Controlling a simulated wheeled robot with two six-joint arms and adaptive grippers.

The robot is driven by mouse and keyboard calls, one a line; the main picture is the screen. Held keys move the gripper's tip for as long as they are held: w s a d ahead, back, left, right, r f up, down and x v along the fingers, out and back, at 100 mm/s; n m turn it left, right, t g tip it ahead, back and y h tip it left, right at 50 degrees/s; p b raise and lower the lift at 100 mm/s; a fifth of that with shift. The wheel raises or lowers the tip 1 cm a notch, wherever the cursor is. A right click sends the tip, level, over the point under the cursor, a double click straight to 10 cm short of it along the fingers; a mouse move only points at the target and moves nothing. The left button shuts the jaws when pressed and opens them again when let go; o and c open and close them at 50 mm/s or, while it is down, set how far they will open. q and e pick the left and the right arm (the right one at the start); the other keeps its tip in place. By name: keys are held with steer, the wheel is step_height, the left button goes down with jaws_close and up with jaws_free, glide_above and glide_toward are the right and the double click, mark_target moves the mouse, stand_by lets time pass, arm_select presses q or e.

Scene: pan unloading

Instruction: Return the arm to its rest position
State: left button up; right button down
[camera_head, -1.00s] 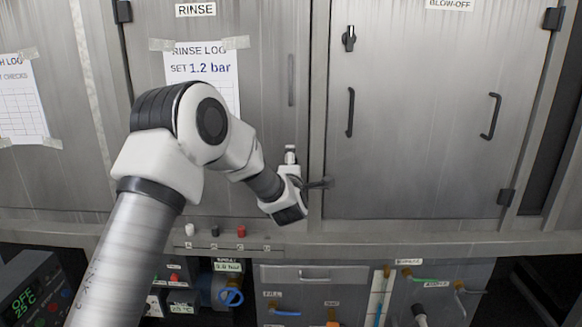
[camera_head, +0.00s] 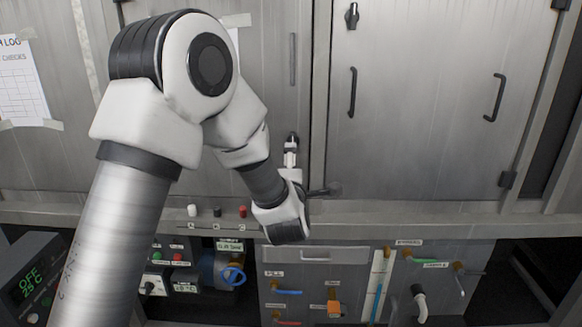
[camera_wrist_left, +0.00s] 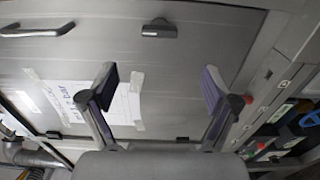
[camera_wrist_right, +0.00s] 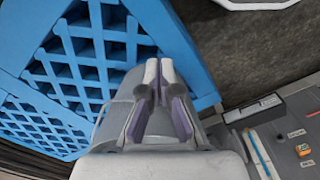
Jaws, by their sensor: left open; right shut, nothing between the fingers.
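My left arm (camera_head: 205,110) comes in from the left in the head view, bent at a high elbow, its wrist hanging low before the grey cabinet (camera_head: 400,150). Its fingers are mostly hidden there. In the left wrist view my left gripper (camera_wrist_left: 160,80) is open and empty, its two fingers wide apart in front of a grey door with taped paper (camera_wrist_left: 95,98). My right gripper shows only in the right wrist view (camera_wrist_right: 160,72). It is shut and empty, its fingertips together, overlapping a blue lattice crate (camera_wrist_right: 85,75) in the picture; I cannot tell whether they touch.
The cabinet doors carry black handles (camera_head: 352,103). Below them, a ledge has small knobs (camera_head: 242,211) and panels with coloured pipes (camera_head: 335,303). A control box (camera_head: 38,285) with a lit display reading OFF stands at the lower left. Dark floor lies right of the crate.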

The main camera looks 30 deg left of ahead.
stand_by(0.4)
arm_select(q)
steer(key=s+d+f+m+g+h, duration=0.2)
steer(key=s+f, duration=0.2)
steer(key=f, duration=0.7)
steer(key=s+d+f+m+g+h, duration=0.1)
steer(key=s+f+m+g, duration=0.15)
steer(key=f, duration=0.85)
steer(key=s+d+f+m+g+h, duration=0.2)
steer(key=s+f, duration=0.2)
steer(key=f, duration=0.7)
steer(key=s+d+f+m+g+h, duration=0.25)
steer(key=s+f+m, duration=0.3)
steer(key=s, duration=0.45)
steer(key=s+d+f+m+g+h, duration=0.1)
steer(key=s+d+f+m+g, duration=0.5)
steer(key=s, duration=0.5)
steer(key=s+m+h, duration=0.1)
steer(key=s+m, duration=0.3)
steer(key=s, duration=0.1)
step_height(320, 180, up, 12)
steer(key=m+p, duration=0.2)
steer(key=p, duration=1)
